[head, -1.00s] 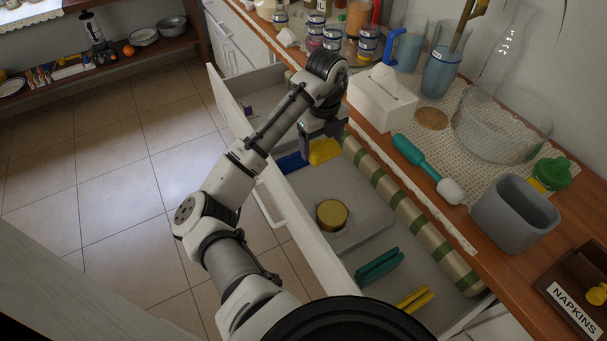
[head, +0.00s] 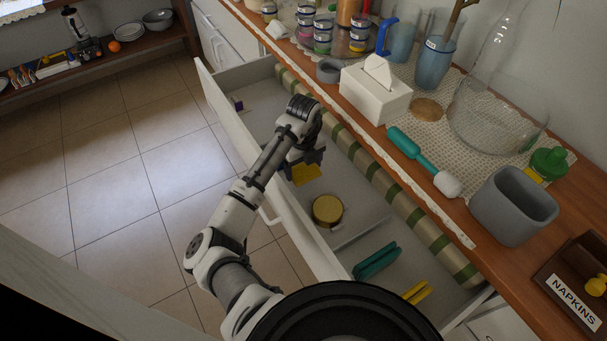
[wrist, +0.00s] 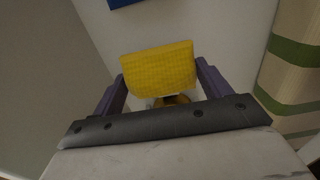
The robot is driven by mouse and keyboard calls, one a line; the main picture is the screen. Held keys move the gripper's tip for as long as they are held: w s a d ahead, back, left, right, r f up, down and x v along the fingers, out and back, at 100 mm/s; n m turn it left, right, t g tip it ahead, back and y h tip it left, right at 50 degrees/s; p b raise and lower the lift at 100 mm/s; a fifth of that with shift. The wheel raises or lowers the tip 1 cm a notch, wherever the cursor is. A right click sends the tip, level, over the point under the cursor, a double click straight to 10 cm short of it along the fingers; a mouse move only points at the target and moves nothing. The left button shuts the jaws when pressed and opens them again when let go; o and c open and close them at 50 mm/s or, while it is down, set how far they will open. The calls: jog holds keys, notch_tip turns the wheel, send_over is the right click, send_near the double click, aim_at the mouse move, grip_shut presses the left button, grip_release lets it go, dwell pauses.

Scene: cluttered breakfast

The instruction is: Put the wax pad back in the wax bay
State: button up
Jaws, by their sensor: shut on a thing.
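The yellow pad, apparently the wax pad, is held between the two purple fingers of my gripper in the wrist view (wrist: 158,68). It also shows below my gripper (head: 304,166) in the head view (head: 306,176). My gripper is shut on it, inside the open drawer's outline (head: 225,115). The round gold tin (head: 327,209) sits in the drawer just nearer than the pad, partly hidden behind it in the wrist view. A blue piece (wrist: 127,3) shows at the top of the wrist view. I see no label telling which bay is the wax bay.
Teal (head: 377,261) and yellow (head: 416,291) items lie in the drawer's near compartments. A striped green and beige roll (head: 405,209) runs along its right side. The counter holds a tissue box (head: 375,95), a brush (head: 425,163) and a grey tub (head: 513,206).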

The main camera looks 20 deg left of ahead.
aim_at(304, 176)
jog(key=shift+f, duration=2.35)
jog(key=shift+f, duration=0.15)
jog(key=o, duration=0.9)
notch_tip(304, 176, up, 11)
jog(key=shift+r+b, duration=0.1)
jog(key=shift+b, duration=0.55)
jog(key=shift+r, duration=0.6)
